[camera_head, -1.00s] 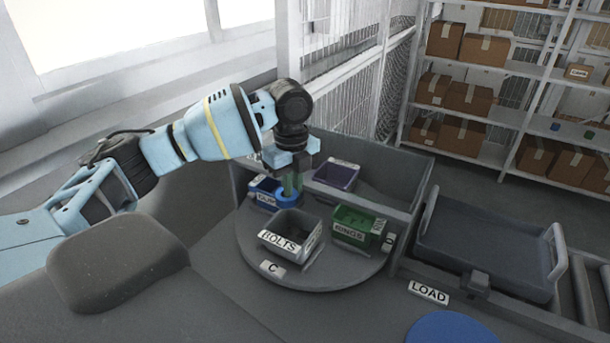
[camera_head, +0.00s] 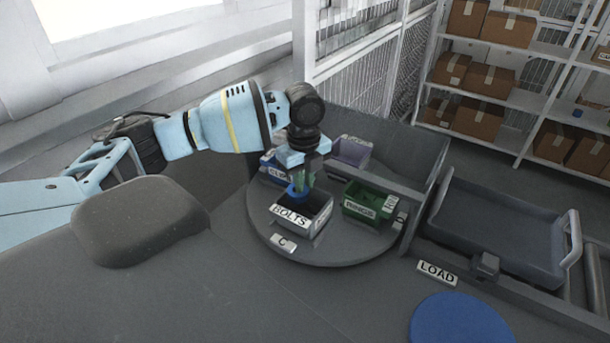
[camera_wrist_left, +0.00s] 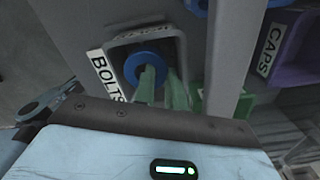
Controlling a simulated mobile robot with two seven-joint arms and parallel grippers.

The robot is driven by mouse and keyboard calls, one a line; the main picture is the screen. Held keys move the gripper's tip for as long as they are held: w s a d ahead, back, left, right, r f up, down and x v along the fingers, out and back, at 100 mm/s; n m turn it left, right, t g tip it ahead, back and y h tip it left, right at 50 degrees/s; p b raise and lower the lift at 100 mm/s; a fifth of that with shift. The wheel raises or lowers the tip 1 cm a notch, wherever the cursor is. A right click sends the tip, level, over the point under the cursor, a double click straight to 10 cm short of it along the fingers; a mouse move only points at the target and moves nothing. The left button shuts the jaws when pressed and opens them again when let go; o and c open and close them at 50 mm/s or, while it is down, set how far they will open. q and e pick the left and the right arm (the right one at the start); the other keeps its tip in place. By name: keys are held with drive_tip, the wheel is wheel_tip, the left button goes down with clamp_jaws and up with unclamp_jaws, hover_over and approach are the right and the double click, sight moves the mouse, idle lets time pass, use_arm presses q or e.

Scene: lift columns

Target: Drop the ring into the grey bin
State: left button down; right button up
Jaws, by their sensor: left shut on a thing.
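The grey bin (camera_head: 318,224), labelled BOLTS, stands on a round grey turntable (camera_head: 345,255). My left gripper (camera_head: 302,182) points down at the bin's back part, its green fingers shut on the blue ring (camera_head: 294,192). In the left wrist view the ring (camera_wrist_left: 140,62) shows at the fingertips of the gripper (camera_wrist_left: 160,80), in front of the grey bin's opening (camera_wrist_left: 176,42). I cannot tell whether the ring is above the rim or slightly below it. My right gripper is not in view.
A green bin (camera_head: 360,209) labelled RINGS, a purple bin (camera_head: 352,150) and a blue bin (camera_head: 270,166) share the turntable. Grey panels stand behind them. A grey tray (camera_head: 505,235) lies right, near a LOAD label (camera_head: 437,272) and a blue disc (camera_head: 460,322).

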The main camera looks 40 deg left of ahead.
use_arm(q)
drive_tip(key=c, duration=1.4)
unclamp_jaws()
drive_tip(key=shift+o, duration=0.2)
drive_tip(key=shift+r, duration=3.95)
